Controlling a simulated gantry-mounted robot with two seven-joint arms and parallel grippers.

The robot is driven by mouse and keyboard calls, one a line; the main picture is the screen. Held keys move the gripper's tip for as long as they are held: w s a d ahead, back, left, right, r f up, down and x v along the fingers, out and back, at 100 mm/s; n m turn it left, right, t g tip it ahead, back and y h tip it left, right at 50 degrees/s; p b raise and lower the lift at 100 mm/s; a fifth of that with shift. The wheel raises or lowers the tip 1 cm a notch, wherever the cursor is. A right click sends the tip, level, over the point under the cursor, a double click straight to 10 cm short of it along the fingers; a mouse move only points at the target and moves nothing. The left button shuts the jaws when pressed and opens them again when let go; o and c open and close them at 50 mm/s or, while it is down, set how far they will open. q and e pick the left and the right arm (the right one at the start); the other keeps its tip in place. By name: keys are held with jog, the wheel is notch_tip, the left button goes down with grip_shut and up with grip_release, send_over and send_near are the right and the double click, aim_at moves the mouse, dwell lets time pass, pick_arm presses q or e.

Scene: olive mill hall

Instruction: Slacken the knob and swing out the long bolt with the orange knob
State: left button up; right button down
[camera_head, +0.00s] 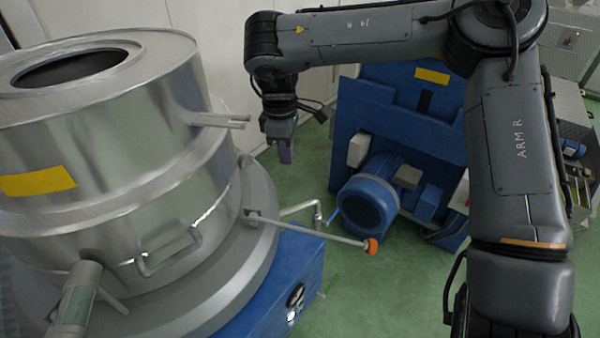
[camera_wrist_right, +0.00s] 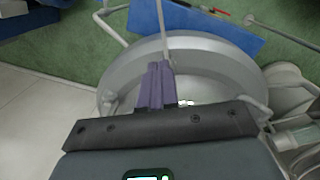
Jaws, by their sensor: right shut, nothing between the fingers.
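The long bolt (camera_head: 315,232) stands swung out from the round vessel (camera_head: 110,130). It runs from its pivot on the lower flange out over the floor. Its orange knob (camera_head: 371,246) is at the free end, apart from any gripper. The forked lug (camera_head: 222,120) on the vessel's side is empty. My right gripper (camera_head: 285,152) points down, right of the lug and above and left of the knob. Its purple fingers (camera_wrist_right: 155,86) are shut with nothing between them. In the right wrist view a thin rod beyond the fingers looks like the bolt; no knob shows. My left gripper is not in view.
A bent pipe (camera_head: 300,207) sticks out beside the bolt. A blue motor (camera_head: 370,200) and blue machine body (camera_head: 400,110) stand behind. The vessel rests on a blue base (camera_head: 300,270). Green floor lies free right of the knob, up to my right arm.

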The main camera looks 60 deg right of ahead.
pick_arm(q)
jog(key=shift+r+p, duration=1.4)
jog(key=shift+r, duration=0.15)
pick_arm(e)
notch_tip(320, 180, down, 8)
jog(key=s+d, duration=0.2)
jog(key=shift+s+r, duration=0.15)
jog(key=shift+s, duration=0.1)
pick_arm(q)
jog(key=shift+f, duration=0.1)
